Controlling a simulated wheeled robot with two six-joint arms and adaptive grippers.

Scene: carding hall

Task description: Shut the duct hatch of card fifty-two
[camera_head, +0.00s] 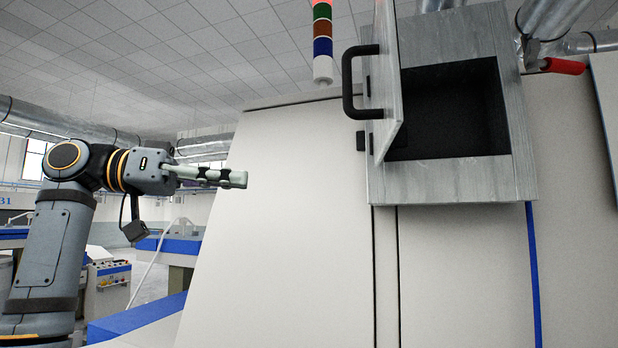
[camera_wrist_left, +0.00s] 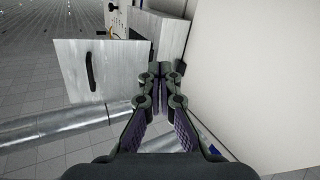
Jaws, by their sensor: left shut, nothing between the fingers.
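The duct hatch is a grey metal door (camera_head: 388,75) standing open, swung out at the left side of a dark opening in the grey duct box (camera_head: 450,182). Its black bar handle (camera_head: 350,82) is on the face turned left. In the left wrist view the hatch door (camera_wrist_left: 70,75) and its handle (camera_wrist_left: 89,71) show at upper left. My left gripper (camera_head: 243,179) points right, left of the hatch and lower than its handle, apart from both. Its fingers (camera_wrist_left: 160,73) are shut with nothing between them. My right gripper is in neither view.
A pale machine panel (camera_head: 290,200) stands below and behind the hatch. A red-handled lever (camera_head: 565,66) is at the duct box's right side. A signal tower (camera_head: 322,45) hangs left of the hatch. Open air lies between gripper and hatch.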

